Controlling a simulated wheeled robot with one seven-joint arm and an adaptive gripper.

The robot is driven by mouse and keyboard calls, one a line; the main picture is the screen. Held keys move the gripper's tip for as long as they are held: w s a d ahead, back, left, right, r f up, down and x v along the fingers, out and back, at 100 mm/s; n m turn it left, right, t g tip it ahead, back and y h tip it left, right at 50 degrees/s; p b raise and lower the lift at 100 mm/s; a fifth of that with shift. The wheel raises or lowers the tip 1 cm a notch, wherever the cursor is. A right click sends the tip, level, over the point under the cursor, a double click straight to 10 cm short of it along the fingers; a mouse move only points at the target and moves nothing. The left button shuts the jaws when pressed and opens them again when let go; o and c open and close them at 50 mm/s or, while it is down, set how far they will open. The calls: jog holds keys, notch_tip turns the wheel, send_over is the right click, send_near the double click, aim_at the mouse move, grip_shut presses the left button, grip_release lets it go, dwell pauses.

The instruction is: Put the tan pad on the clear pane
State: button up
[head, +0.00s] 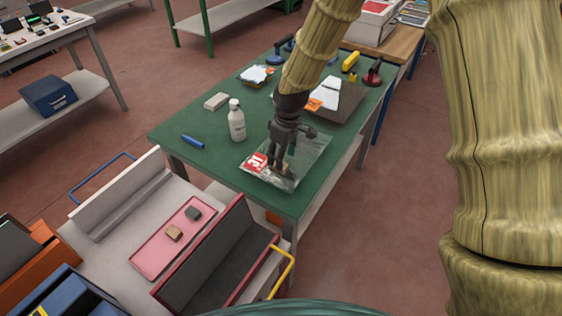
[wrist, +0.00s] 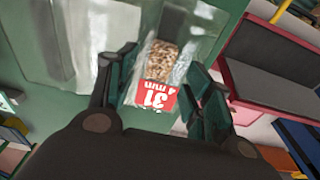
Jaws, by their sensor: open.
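The clear pane (head: 310,150) lies flat on the green table, with a red label marked 31 at its near left. A speckled tan pad (wrist: 162,60) shows on the pane beside the red label (wrist: 157,95) in the wrist view. In the head view the pad (head: 284,172) is mostly hidden by my gripper (head: 283,164). My gripper, also in the wrist view (wrist: 160,75), is open and low over the pane, its fingers on either side of the pad. I cannot tell whether they touch it.
A white bottle (head: 236,120) stands left of the pane, near a blue marker (head: 192,141). A pink tray (head: 150,258) on the cart holds a tan block (head: 174,233) and a grey block (head: 193,213). Papers (head: 325,95) lie behind my gripper.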

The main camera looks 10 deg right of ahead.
notch_tip(320, 180, up, 8)
jog(key=b, duration=0.1)
jog(key=shift+s+d+b, duration=0.3)
jog(key=shift+s+d, duration=0.05)
